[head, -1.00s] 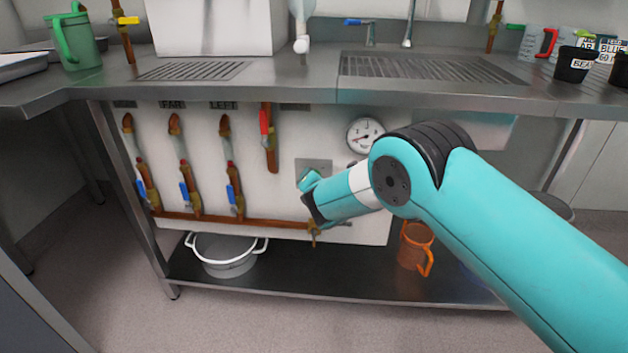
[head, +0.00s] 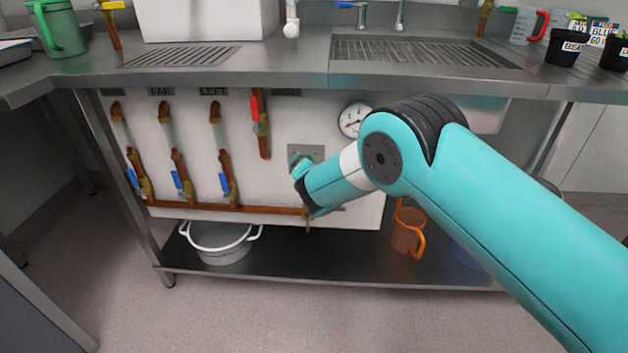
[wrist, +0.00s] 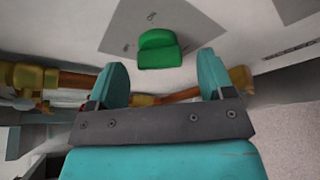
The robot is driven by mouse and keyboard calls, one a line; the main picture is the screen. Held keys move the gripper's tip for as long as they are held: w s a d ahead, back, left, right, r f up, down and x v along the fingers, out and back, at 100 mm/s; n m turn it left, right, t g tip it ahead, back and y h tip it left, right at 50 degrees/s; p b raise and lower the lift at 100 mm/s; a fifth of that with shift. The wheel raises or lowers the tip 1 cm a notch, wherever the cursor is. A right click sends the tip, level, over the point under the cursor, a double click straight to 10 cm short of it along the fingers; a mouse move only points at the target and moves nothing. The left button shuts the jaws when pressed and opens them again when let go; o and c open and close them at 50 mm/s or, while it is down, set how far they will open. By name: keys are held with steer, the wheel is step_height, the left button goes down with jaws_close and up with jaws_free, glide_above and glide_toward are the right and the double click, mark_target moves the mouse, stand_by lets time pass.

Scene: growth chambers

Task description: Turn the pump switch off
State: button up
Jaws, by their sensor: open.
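The pump switch is a green rocker (wrist: 159,49) on a grey plate (wrist: 124,33) in the wrist view. In the head view the grey plate (head: 306,151) shows on the white panel under the bench, with my arm partly covering it. My gripper (wrist: 162,80) is open and empty, its two teal fingertips apart just below the green switch in the wrist view. In the head view my gripper (head: 302,182) is in front of the panel at the plate's lower left. Contact with the switch cannot be told.
A brass and copper pipe (head: 225,212) runs low along the panel. Blue-handled valves (head: 178,178), a red-handled valve (head: 259,125) and a round gauge (head: 353,121) are nearby. A white basin (head: 218,243) and an orange jug (head: 407,231) stand on the lower shelf.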

steer(key=p+v, duration=0.1)
steer(key=v, duration=1.5)
steer(key=shift+p, duration=0.4)
steer(key=shift+s+d+r, duration=0.1)
steer(key=s+d+r+m+g+h, duration=0.3)
steer(key=d+r+m+g, duration=0.3)
steer(key=d+m, duration=0.6)
steer(key=s+d+r+m+g+y, duration=0.2)
steer(key=s+r+m+g, duration=0.3)
steer(key=s, duration=0.9)
steer(key=s+d+r+m+g+y, duration=0.25)
steer(key=s+r+m, duration=0.45)
steer(key=s, duration=0.6)
step_height(320, 180, up, 25)
steer(key=a+n+p, duration=0.1)
steer(key=p, duration=2.3)
steer(key=shift+g+h, duration=0.45)
